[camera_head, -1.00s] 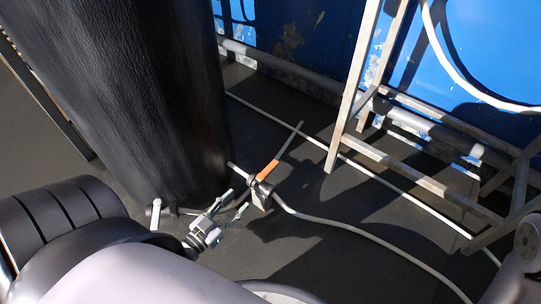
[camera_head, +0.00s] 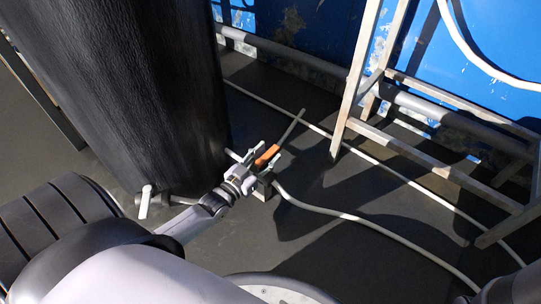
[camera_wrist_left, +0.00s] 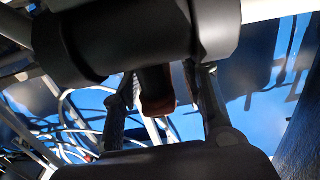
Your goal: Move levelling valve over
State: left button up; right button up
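The valve with an orange lever grip (camera_head: 267,155) sits low on the floor beside the large black cylinder, with a grey rod reaching up and right from the grip. My left gripper (camera_head: 266,154) is at the valve, with one finger on each side of the orange grip. In the left wrist view, a dark, reddish-ended grip (camera_wrist_left: 157,104) lies between the two fingers of my left gripper (camera_wrist_left: 162,92), with a small gap on the right side. The fingers look open around it. The valve body is partly hidden by the gripper. My right gripper is not in view.
The black cylinder (camera_head: 120,80) stands close on the left. A small white-handled valve (camera_head: 145,202) is at its foot. A pale hose (camera_head: 370,224) runs right along the floor. A metal stand (camera_head: 405,152) stands before the blue wall (camera_head: 490,45).

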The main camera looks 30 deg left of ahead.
pick_arm(q)
jog(key=shift+w+d+b, duration=0.1)
jog(key=shift+w+b, duration=0.2)
jog(key=shift+w, duration=0.75)
jog(key=shift+c, duration=0.6)
grip_shut()
